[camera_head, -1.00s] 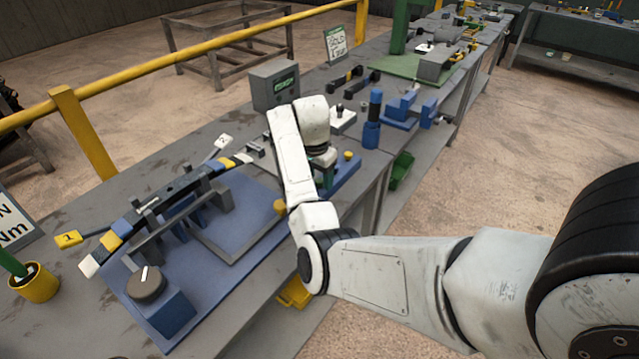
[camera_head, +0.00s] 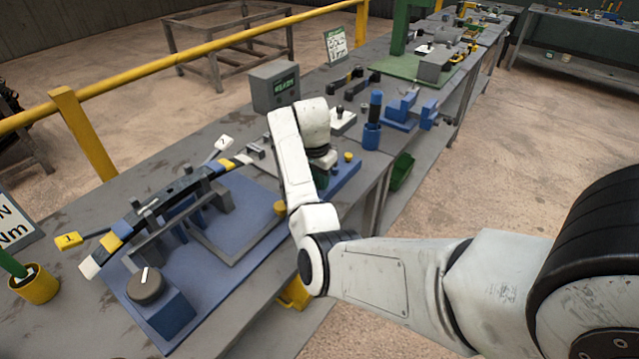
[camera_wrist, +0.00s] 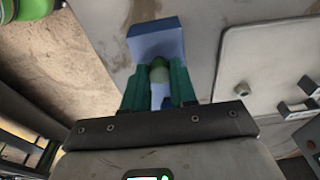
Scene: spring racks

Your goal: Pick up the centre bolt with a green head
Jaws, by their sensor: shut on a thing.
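My gripper (camera_wrist: 158,88) shows in the wrist view with two green fingers. They are shut on the bolt with a green head (camera_wrist: 158,72), whose round head sits between the fingertips. A blue block (camera_wrist: 155,40) lies just beyond and below the fingers. Whether the bolt is still seated in the fixture cannot be told. In the head view my arm hides most of the gripper and the bolt; part of a blue base (camera_head: 345,175) shows beside my wrist on the bench.
A blue spring rack (camera_head: 235,235) with a dial (camera_head: 147,284) fills the near bench. A grey display box (camera_head: 275,86) stands behind my wrist. A blue cylinder (camera_head: 372,125) and a white block with a black knob (camera_head: 341,120) stand to the right. A yellow rail (camera_head: 190,52) runs behind.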

